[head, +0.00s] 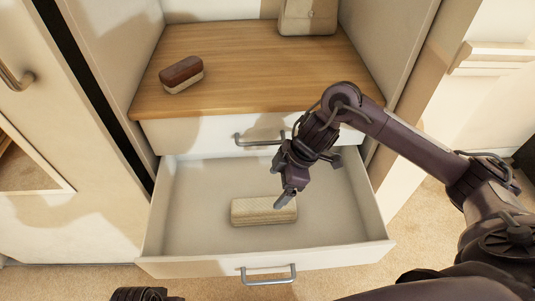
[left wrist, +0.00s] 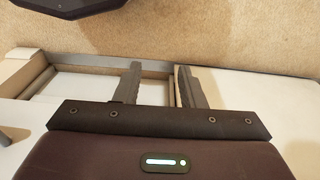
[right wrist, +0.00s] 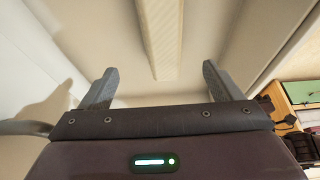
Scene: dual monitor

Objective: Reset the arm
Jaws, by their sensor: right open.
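My right gripper (head: 284,196) hangs over the open lower drawer (head: 190,235), its fingers pointing down close to a beige block (head: 262,211). In the right wrist view the right gripper (right wrist: 157,85) has its fingers wide apart with nothing between them. The block also shows there beyond the fingertips (right wrist: 160,40). The block lies in the drawer; I cannot tell from the head view whether a finger touches it. My left gripper (left wrist: 158,75) shows in the left wrist view with its fingers apart and empty.
A brown and cream block (head: 181,75) lies on the wooden shelf (head: 250,65). A beige object (head: 308,16) stands at the back of the shelf. The closed upper drawer (head: 195,135) has a metal handle (head: 258,141). The lower drawer's handle (head: 268,275) faces the carpet.

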